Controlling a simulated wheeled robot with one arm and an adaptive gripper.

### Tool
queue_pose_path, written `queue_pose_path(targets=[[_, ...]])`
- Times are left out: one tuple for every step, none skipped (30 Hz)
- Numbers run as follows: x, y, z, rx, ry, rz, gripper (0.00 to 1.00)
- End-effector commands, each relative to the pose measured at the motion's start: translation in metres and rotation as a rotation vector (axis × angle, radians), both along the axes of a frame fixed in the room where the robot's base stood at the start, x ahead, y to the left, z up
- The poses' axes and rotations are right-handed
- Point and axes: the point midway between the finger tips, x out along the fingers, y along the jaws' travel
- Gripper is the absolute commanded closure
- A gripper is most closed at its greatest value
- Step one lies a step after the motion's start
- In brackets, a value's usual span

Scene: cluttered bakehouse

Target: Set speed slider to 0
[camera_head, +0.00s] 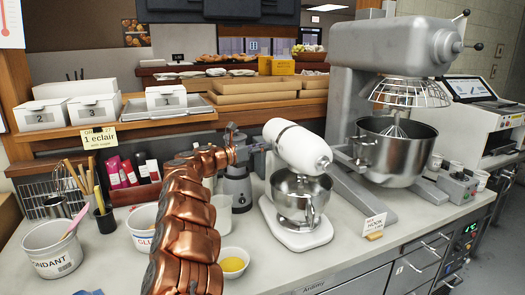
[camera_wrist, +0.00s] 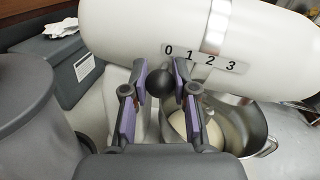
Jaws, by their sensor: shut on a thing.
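The white stand mixer (camera_head: 297,150) stands on the counter, its head also filling the top of the wrist view (camera_wrist: 120,25). A scale plate (camera_wrist: 205,58) on it reads 0, 1, 2, 3 from left to right. The round black slider knob (camera_wrist: 160,79) sits just below the 0, slightly to its left. My gripper (camera_wrist: 161,78) has its purple-padded fingers on both sides of the knob, shut on it. In the head view my gripper (camera_head: 258,150) is at the mixer head's left side, and the knob cannot be made out there.
The mixer's steel bowl (camera_wrist: 240,125) is right below the fingers, with pale dough inside. A grey blender (camera_head: 236,186) stands close left of the mixer. A large grey mixer (camera_head: 385,50) stands to the right. A yellow-filled bowl (camera_head: 234,262) sits in front.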

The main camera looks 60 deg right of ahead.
Motion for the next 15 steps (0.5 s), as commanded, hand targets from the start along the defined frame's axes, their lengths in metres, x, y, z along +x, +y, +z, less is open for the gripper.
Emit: queue_pose_path(targets=[[-0.0035, -0.0024, -0.0018, 0.002, -0.003, -0.007, 1.0], [-0.0029, -0.0022, -0.0014, 0.001, -0.003, -0.005, 1.0], [-0.0022, -0.0019, -0.001, 0.001, -0.004, -0.004, 1.0], [-0.0017, -0.0016, -0.0006, 0.0, -0.003, -0.002, 1.0], [-0.0012, -0.0013, -0.0004, 0.0, -0.003, -0.001, 1.0], [-0.0004, -0.0009, -0.0003, 0.0, -0.003, 0.0, 1.0], [0.0, -0.0007, -0.0002, 0.0, -0.002, 0.001, 1.0], [0.0003, -0.0004, 0.0001, -0.001, -0.003, 0.002, 1.0], [0.0008, -0.0001, 0.0003, 0.0, -0.002, 0.002, 1.0], [0.0011, 0.0001, 0.0004, -0.001, -0.002, 0.003, 1.0], [0.0014, 0.0002, 0.0007, -0.001, -0.002, 0.004, 0.72], [0.0017, 0.0004, 0.0007, -0.001, -0.002, 0.004, 0.68], [0.0019, 0.0005, 0.0009, -0.002, -0.001, 0.004, 0.65], [0.0024, 0.0007, 0.0009, -0.002, -0.001, 0.005, 0.62], [0.0029, 0.0012, 0.001, -0.002, -0.002, 0.006, 0.57]])
